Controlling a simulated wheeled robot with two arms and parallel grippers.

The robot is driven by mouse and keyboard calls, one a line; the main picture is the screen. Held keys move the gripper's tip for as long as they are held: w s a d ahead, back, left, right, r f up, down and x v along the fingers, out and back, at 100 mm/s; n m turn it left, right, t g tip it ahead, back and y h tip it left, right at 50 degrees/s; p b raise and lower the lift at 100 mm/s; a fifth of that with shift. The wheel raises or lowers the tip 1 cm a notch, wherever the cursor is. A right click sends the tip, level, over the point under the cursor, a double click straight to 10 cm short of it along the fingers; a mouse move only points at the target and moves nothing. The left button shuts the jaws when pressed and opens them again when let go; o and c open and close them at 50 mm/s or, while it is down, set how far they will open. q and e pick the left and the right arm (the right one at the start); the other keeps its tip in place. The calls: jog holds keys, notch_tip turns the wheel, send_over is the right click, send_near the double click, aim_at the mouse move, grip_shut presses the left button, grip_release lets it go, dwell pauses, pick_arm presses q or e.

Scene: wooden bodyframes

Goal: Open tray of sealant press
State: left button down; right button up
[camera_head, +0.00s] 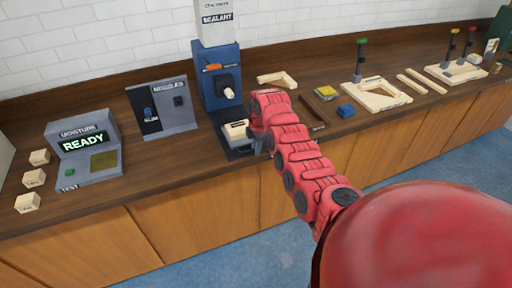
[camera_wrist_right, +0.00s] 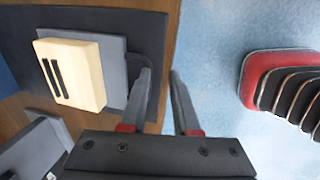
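The sealant press (camera_head: 221,80) is a blue machine with a white box marked SEALANT on top and a white knob on its front. Its grey tray (camera_head: 228,145) is low at the front and carries a cream block (camera_head: 236,130). The right wrist view shows the tray (camera_wrist_right: 113,50), the block with two dark stripes (camera_wrist_right: 72,72), and a dark handle-like loop on the tray's side. My right gripper (camera_wrist_right: 161,74) is open beside that loop, its fingers apart with nothing visible between them. Whether a finger touches the loop is unclear. In the head view my arm partly hides the tray. My left gripper is out of view.
Several small blocks sit at the far left.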

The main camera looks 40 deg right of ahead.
jog(key=shift+s+a+f, duration=0.1)
dwell(0.6)
jog(key=shift+r+p, duration=0.6)
jog(key=shift+s+r+p, duration=0.1)
jog(key=shift+r+p, duration=0.35)
jog(key=shift+r, duration=0.25)
jog(key=s+r+p, duration=0.3)
jog(key=r+p, duration=0.4)
jog(key=r, duration=1)
jog(key=shift+s+a, duration=0.15)
jog(key=shift+a, duration=0.2)
